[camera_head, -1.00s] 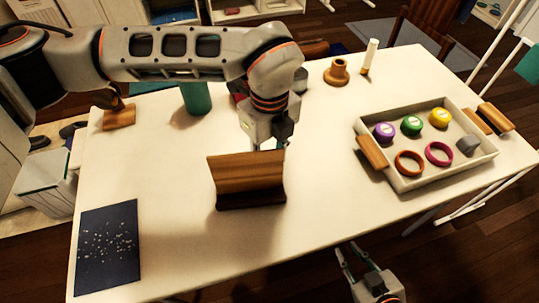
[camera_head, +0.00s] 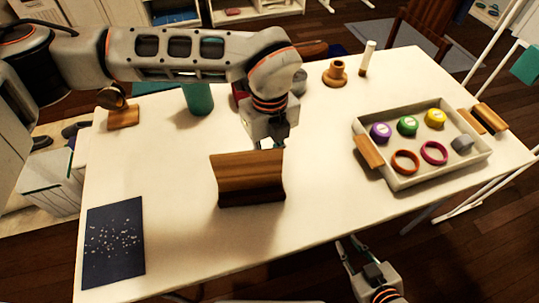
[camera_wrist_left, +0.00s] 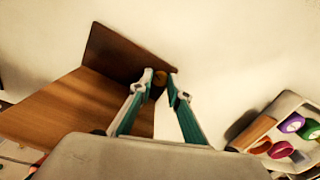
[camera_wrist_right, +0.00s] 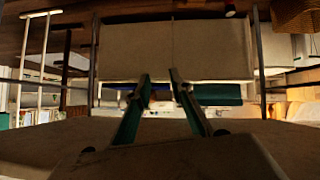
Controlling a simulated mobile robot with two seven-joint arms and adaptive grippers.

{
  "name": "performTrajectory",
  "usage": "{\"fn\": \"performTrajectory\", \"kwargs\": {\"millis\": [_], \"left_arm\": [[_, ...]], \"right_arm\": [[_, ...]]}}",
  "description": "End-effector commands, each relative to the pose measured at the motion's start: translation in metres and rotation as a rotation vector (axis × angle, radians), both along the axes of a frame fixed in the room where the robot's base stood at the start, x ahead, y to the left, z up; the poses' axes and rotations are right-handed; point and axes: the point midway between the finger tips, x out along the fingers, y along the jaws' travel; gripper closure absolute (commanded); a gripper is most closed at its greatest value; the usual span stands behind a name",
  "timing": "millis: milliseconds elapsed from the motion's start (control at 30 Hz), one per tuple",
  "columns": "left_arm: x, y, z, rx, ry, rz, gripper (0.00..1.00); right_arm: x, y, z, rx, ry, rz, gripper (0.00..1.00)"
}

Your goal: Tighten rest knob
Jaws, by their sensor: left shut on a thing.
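A wooden rest (camera_head: 247,178) with a slanted board stands on the white table, left of the middle. In the left wrist view, the rest (camera_wrist_left: 112,50) shows from above and a small round brownish knob (camera_wrist_left: 160,77) sits beside its board. My left gripper (camera_head: 277,143) is behind the right end of the rest in the head view, with its fingertips partly hidden. In the left wrist view, my left gripper (camera_wrist_left: 161,76) is shut on the knob, one fingertip on each side. My right gripper (camera_head: 352,250) is open and empty, low beyond the table's front edge.
A white tray (camera_head: 421,175) with wooden handles holds several coloured lids and rings at the right. A teal cylinder (camera_head: 198,99), a wooden holder (camera_head: 335,72) and a white candle-like stick (camera_head: 367,58) stand farther back. A dark speckled sheet (camera_head: 113,246) lies front left.

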Motion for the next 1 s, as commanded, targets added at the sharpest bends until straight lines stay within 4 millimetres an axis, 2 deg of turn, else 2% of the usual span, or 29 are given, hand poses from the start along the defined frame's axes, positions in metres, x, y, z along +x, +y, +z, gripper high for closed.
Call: {"fn": "performTrajectory", "kwargs": {"millis": [33,300,700,900,1000], "left_arm": [[0.001,0.000,0.006,0.001,-0.008,-0.037,1.00],[0.001,0.000,0.006,0.002,-0.006,-0.286,1.00],[0.001,0.000,0.004,0.002,-0.004,-0.665,1.00],[0.000,0.000,0.002,0.001,-0.002,-0.833,1.00],[0.000,0.000,0.001,0.000,-0.001,-0.857,1.00]], "right_arm": [[0.002,-0.001,0.005,-0.003,-0.004,-0.002,0.78],[-0.012,-0.003,0.002,-0.001,0.028,-0.014,0.78],[-0.005,0.004,0.024,0.030,0.005,-0.017,0.78],[-0.008,0.006,0.023,0.035,0.016,-0.014,0.78],[-0.011,0.007,0.021,0.036,0.021,-0.013,0.78]]}}
